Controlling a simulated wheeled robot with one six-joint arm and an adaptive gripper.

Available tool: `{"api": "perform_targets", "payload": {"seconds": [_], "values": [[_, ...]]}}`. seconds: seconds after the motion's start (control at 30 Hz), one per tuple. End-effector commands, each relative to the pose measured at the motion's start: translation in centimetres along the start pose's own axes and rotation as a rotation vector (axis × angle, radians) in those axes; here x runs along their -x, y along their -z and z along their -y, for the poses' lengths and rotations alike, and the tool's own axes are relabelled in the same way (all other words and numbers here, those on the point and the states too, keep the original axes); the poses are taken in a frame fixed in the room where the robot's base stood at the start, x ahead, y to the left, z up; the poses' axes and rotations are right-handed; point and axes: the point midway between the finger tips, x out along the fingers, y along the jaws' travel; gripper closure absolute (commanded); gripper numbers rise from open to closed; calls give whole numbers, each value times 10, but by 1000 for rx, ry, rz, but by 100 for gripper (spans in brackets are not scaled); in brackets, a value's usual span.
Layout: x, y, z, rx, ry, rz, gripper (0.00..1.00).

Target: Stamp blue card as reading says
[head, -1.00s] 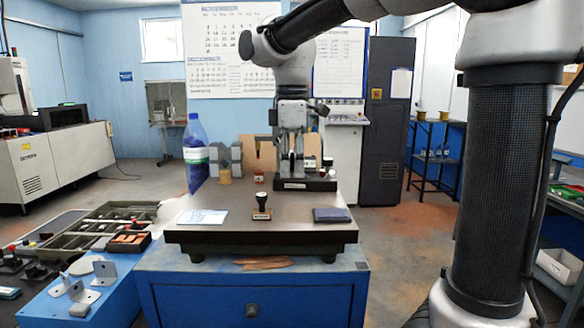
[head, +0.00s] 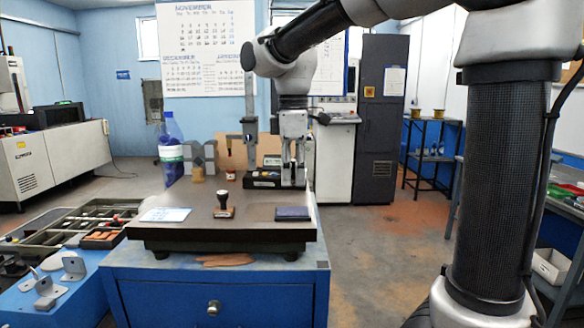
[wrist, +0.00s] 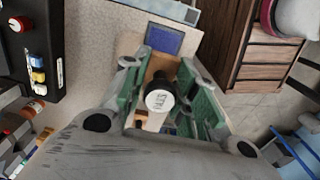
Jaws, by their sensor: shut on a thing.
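My gripper (head: 293,182) hangs at the back right of the dark bench top, beside a black instrument. In the wrist view, its green-padded fingers (wrist: 160,100) are on either side of a dark, stamp-like handle with a round white top (wrist: 160,101). The gripper is shut on this; the lettering on the top is too small to read. No reading is legible.
The black instrument (head: 265,180) with a tall column stands at the bench's back. A small brown-red jar (head: 231,174), a wooden block (head: 198,173) and a blue bottle (head: 172,150) stand left of it. A parts tray (head: 85,222) is at the left.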

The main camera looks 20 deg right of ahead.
Motion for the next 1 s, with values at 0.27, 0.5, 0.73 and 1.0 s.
{"api": "perform_targets", "payload": {"seconds": [0.27,0.5,0.73,1.0], "values": [[-30,0,0,0,1,1,87],[-50,0,0,0,1,1,87],[-54,0,0,0,0,0,87],[-54,0,0,0,0,0,87]]}}
